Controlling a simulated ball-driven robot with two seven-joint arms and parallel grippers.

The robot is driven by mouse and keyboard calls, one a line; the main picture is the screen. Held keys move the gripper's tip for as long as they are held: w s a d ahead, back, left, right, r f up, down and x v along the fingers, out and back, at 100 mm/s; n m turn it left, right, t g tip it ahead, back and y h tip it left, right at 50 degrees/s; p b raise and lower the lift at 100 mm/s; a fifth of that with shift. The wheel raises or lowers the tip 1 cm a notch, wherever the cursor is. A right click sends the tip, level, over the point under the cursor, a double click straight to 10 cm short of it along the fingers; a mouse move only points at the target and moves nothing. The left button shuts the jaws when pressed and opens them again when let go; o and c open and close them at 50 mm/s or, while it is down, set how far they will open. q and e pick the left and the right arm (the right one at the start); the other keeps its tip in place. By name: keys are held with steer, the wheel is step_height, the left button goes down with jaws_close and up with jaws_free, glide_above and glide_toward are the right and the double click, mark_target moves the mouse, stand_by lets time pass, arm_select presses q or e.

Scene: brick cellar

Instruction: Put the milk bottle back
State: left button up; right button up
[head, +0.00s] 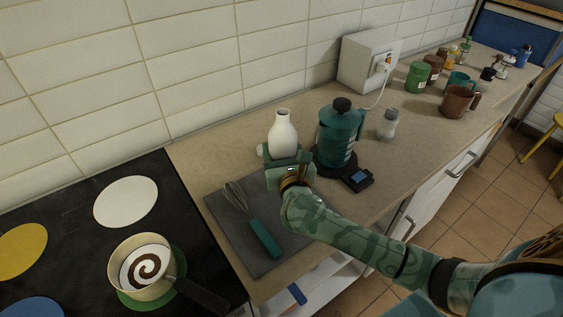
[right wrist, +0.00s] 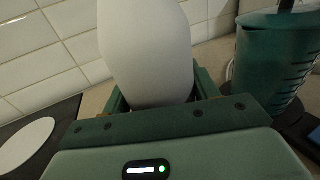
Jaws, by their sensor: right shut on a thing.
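The white milk bottle (head: 283,137) is upright at the back of the counter, left of the teal press pot. My right gripper (head: 284,160) is shut on its lower part. In the right wrist view the bottle (right wrist: 147,50) fills the space between the green fingers (right wrist: 158,98). The bottle's base is hidden by the gripper, so I cannot tell whether it touches the counter. My left gripper is not in view.
A teal press pot (head: 338,135) on a dark scale (head: 357,178) stands close right of the gripper. A grey mat (head: 224,220) holds a whisk (head: 253,222). A pan (head: 142,267) sits on the black hob (head: 72,211). Mugs, including a brown one (head: 457,102), stand farther right.

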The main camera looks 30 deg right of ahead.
mark_target(282, 158)
steer(key=f, duration=0.2)
steer(key=f+b, duration=0.1)
steer(key=shift+w+d+f, duration=0.2)
steer(key=shift+w+f, duration=0.15)
steer(key=shift+w, duration=0.05)
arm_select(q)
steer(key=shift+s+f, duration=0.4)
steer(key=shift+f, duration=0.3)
arm_select(e)
steer(key=shift+f, duration=0.1)
steer(key=shift+f+b, duration=0.15)
steer(key=shift+b, duration=0.15)
steer(key=o, duration=1.4)
steer(key=shift+c, duration=0.2)
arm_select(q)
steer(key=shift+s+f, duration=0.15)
arm_select(e)
steer(key=shift+s+r, duration=0.2)
arm_select(q)
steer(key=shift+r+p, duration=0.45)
steer(key=shift+p, duration=0.05)
arm_select(e)
steer(key=v, duration=1.1)
steer(key=shift+s+a+f, duration=0.15)
steer(key=shift+s, duration=0.2)
